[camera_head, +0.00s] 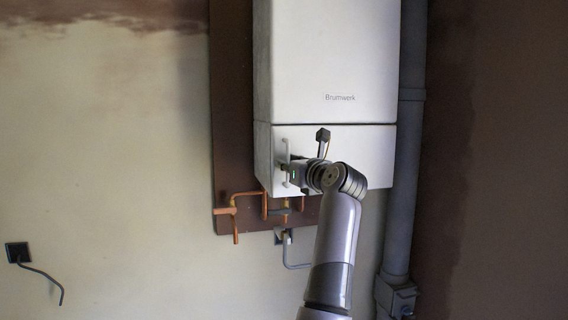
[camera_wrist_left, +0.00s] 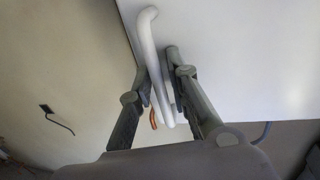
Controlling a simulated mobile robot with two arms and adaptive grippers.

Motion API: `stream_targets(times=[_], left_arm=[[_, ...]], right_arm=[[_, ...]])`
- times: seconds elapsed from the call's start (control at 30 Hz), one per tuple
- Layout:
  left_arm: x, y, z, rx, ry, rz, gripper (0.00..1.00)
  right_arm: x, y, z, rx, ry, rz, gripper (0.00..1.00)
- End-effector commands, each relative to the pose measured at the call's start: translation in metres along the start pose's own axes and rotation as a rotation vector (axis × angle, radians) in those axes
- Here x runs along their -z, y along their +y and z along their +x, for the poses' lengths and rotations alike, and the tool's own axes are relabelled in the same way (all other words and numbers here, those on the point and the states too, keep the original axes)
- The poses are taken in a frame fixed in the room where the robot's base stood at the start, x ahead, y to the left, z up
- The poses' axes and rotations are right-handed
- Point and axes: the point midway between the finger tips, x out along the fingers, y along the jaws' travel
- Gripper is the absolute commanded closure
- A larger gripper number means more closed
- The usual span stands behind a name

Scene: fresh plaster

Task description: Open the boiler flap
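The white boiler (camera_head: 325,60) hangs on the wall in the head view. Its flap (camera_head: 352,160) is the lower front panel and looks shut, flush under the upper casing. A pale upright bar handle (camera_head: 284,151) is at the flap's left side. My left gripper (camera_head: 291,171) is at this handle, partly hidden by its own wrist. In the left wrist view, the white handle (camera_wrist_left: 152,47) runs between the two fingers of my left gripper (camera_wrist_left: 158,82). The fingers are close in on both sides and look shut on it. My right gripper is in neither view.
Copper pipes (camera_head: 236,211) and a grey pipe (camera_head: 286,252) are below the boiler. A thick grey pipe (camera_head: 404,190) runs down its right side. A wall socket with a loose cable (camera_head: 18,252) is at the far left.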

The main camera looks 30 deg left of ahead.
Motion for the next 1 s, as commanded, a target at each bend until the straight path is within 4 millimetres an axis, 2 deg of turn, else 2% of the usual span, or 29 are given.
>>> stream_targets(times=[0.23, 0.5, 1.0], left_arm=[[0.0000, -0.0002, 0.0001, 0.001, 0.000, 0.000, 0.83], [0.0001, -0.0001, 0.0002, 0.000, 0.000, 0.000, 1.00], [0.0002, 0.0000, 0.0003, 0.000, 0.000, 0.000, 1.00]], right_arm=[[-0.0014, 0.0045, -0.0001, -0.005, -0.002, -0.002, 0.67], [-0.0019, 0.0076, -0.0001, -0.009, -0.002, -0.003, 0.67], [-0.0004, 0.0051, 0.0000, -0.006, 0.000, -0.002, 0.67]])
